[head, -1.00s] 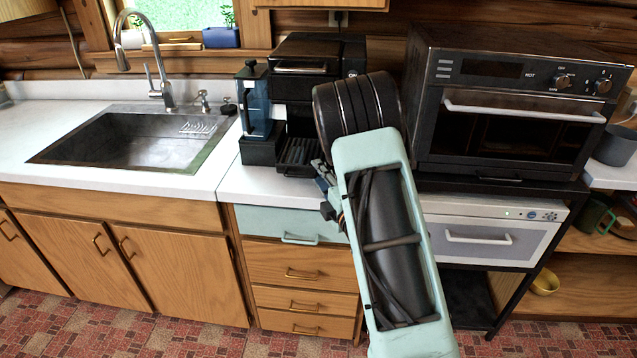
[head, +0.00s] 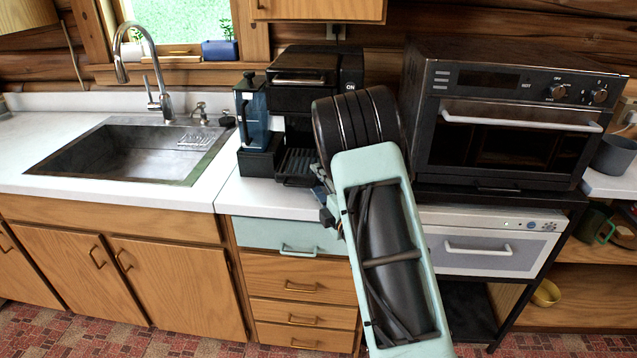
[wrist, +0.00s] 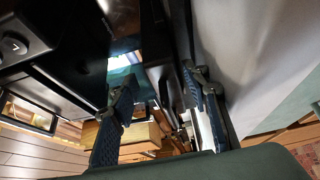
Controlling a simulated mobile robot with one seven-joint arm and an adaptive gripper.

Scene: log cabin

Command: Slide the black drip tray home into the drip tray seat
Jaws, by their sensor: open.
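The black coffee machine (head: 303,88) stands on the white counter. The ribbed black drip tray (head: 297,166) shows low at its front; the seat is in shadow beneath the machine, and I cannot tell how far in the tray sits. My gripper is mostly hidden behind my arm in the head view, just right of the tray. In the wrist view my gripper (wrist: 160,76) is open, fingers apart, with a dark long part (wrist: 165,88) between them, perhaps the tray's edge. I cannot tell whether the fingers touch it.
A blue water tank (head: 252,110) stands left of the machine. The sink (head: 130,150) is further left, and a large oven (head: 515,110) stands to the right. The white counter (head: 250,190) is bare in front of the tank.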

